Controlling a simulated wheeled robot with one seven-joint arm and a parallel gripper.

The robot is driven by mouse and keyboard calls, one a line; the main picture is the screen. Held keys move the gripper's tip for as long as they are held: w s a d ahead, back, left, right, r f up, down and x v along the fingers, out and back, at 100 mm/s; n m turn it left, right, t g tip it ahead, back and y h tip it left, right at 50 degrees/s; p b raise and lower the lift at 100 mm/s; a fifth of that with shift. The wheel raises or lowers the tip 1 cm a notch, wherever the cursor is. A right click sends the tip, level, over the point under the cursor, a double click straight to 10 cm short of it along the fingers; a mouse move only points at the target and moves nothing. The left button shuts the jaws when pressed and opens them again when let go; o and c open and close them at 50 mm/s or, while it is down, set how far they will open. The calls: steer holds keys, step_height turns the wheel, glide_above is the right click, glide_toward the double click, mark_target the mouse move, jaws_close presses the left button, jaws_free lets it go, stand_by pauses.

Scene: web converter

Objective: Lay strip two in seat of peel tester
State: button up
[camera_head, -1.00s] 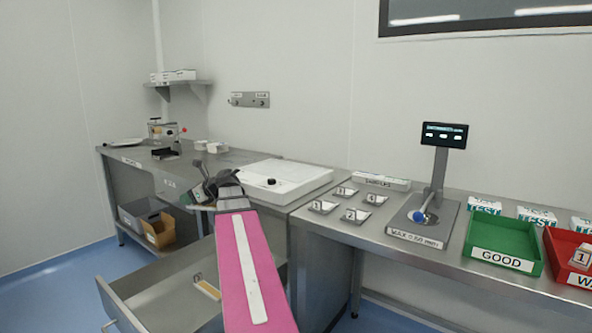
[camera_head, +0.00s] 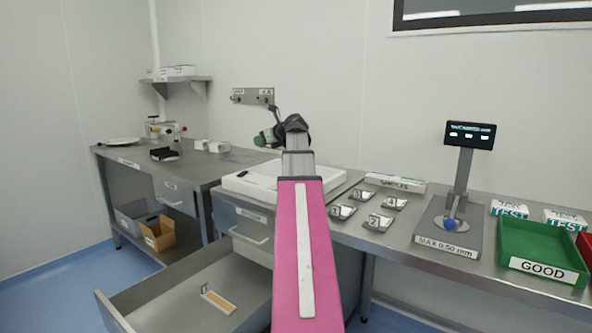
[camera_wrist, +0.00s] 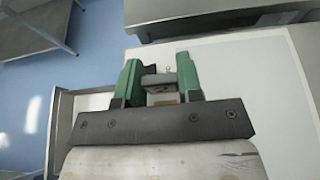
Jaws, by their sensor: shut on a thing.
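My gripper (camera_wrist: 158,70) has green fingers, shut on a small grey piece (camera_wrist: 158,80) in the wrist view. I cannot tell whether this piece is strip two; part of it is hidden. In the head view my gripper (camera_head: 268,138) is raised over the white board on the bench, its fingertips partly hidden. A small machine (camera_head: 154,128) stands at the back of the far left bench, with a black block (camera_head: 164,154) in front. I cannot tell which is the peel tester, and no seat is clear. Several numbered holders (camera_head: 342,212) lie on the right bench.
An open drawer (camera_head: 150,291) holds a yellowish strip-like piece (camera_head: 218,301) with a label. The white board (camera_head: 241,182) lies under my arm. A gauge stand (camera_head: 447,238) and a green GOOD tray (camera_head: 545,242) are at right. The left bench (camera_head: 190,169) has free room.

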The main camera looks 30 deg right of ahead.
steer(key=d+f, duration=0.2)
steer(key=d, duration=0.1)
steer(key=d+f, duration=0.2)
steer(key=d, duration=0.2)
steer(key=d+f, duration=0.2)
steer(key=d, duration=0.2)
steer(key=shift+w+d+f, duration=0.15)
steer(key=shift+f, duration=2.25)
steer(key=shift+f, duration=0.1)
steer(key=o, duration=1)
